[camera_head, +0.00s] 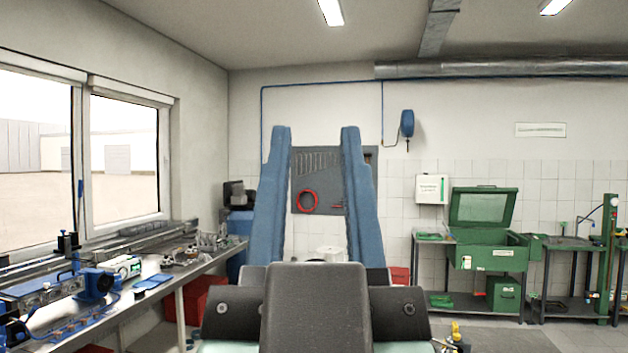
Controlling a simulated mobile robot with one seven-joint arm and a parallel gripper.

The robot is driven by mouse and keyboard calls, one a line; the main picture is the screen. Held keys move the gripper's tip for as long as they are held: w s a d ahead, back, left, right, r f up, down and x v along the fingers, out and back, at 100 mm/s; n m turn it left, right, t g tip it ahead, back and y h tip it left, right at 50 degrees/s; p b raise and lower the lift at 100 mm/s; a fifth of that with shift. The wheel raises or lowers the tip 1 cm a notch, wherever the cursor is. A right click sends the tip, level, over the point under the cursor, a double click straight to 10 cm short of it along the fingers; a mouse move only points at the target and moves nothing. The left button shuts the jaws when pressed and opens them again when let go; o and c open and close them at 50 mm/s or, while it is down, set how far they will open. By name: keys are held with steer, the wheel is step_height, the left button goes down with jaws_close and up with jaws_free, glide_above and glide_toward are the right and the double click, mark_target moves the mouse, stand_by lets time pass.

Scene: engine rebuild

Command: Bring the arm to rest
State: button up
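My gripper is not in view, so I cannot see whether it is open or shut or holds anything. A large dark grey rounded form with black cylinders at its sides fills the bottom middle of the head view. It looks like part of my own body, and it hides the floor directly ahead.
Two tall blue posts (269,200) (357,195) rise behind the grey form. A cluttered workbench (180,277) runs along the left under the window. On the right stand a green open-lidded cabinet (486,232) and a green press (607,250). Floor (500,335) shows at the lower right.

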steer(key=shift+s+r, duration=0.15)
step_height(320, 180, down, 6)
steer(key=b, duration=0.5)
steer(key=shift+a+r+b, duration=0.1)
steer(key=shift+a+b, duration=0.05)
steer(key=shift+b, duration=0.15)
